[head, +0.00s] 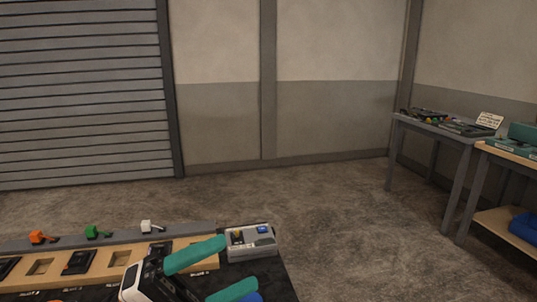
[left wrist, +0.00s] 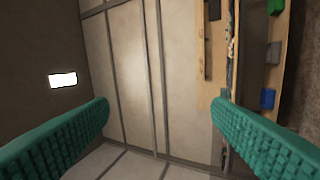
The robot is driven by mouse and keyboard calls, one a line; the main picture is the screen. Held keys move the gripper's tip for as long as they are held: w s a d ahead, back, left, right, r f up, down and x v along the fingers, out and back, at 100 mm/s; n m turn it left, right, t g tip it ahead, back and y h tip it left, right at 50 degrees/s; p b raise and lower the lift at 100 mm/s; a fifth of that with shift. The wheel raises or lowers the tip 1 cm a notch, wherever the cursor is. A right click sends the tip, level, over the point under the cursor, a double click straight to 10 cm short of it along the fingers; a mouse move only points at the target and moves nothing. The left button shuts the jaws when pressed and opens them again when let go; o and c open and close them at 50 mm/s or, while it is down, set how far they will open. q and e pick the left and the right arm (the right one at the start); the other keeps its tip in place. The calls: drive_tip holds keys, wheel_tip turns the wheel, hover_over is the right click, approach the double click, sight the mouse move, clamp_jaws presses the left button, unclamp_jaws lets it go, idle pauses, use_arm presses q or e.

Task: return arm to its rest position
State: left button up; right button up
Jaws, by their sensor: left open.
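My left gripper (head: 240,263) is at the bottom of the head view, over the right end of the console. Its two teal fingers are spread with nothing visible between them. The console has a wooden panel (head: 120,259) with black switch modules (head: 80,262) and an empty-looking square slot (head: 40,267). Orange (head: 38,237), green (head: 97,232) and white (head: 150,227) levers stand along its back rail. The gripper hides part of the panel. My right gripper is not in view.
A grey box (head: 238,252) with small parts, one blue, sits at the console's right end, close to the gripper. Two workbenches (head: 470,138) carrying items stand far right. A shutter (head: 80,95) and wall close the back. The floor (head: 310,205) between is clear.

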use_arm(q)
drive_tip(key=w+a+f+n+t+y, duration=0.3)
drive_tip(key=w+a+n+t+y, duration=0.15)
drive_tip(key=n+t+y, duration=0.4)
drive_tip(key=w+a+f+n+t+y, duration=0.25)
drive_tip(key=a+n+t+y, duration=0.25)
drive_tip(key=n+t, duration=0.65)
drive_tip(key=a+f+n+g+y, duration=0.3)
drive_tip(key=f+n+g+y, duration=0.25)
drive_tip(key=f, duration=0.25)
drive_tip(key=a+f+n+g+y, duration=0.4)
drive_tip(key=f+n, duration=0.2)
drive_tip(key=f, duration=0.3)
drive_tip(key=s+d+f+n+g, duration=0.1)
drive_tip(key=s+d+f+g, duration=0.1)
drive_tip(key=s+f+g, duration=1.35)
drive_tip(key=s+f+t, duration=0.1)
drive_tip(key=s+f, duration=0.1)
drive_tip(key=f, duration=1.1)
drive_tip(key=s+f+t, duration=0.2)
drive_tip(key=s+f, duration=0.1)
drive_tip(key=f, duration=0.9)
drive_tip(key=s+a+f+g, duration=0.1)
drive_tip(key=s+a+f, duration=0.2)
drive_tip(key=s+f, duration=1.4)
drive_tip(key=shift+f+g+h, duration=0.3)
drive_tip(key=shift+f+g, duration=0.1)
drive_tip(key=shift+f, duration=0.4)
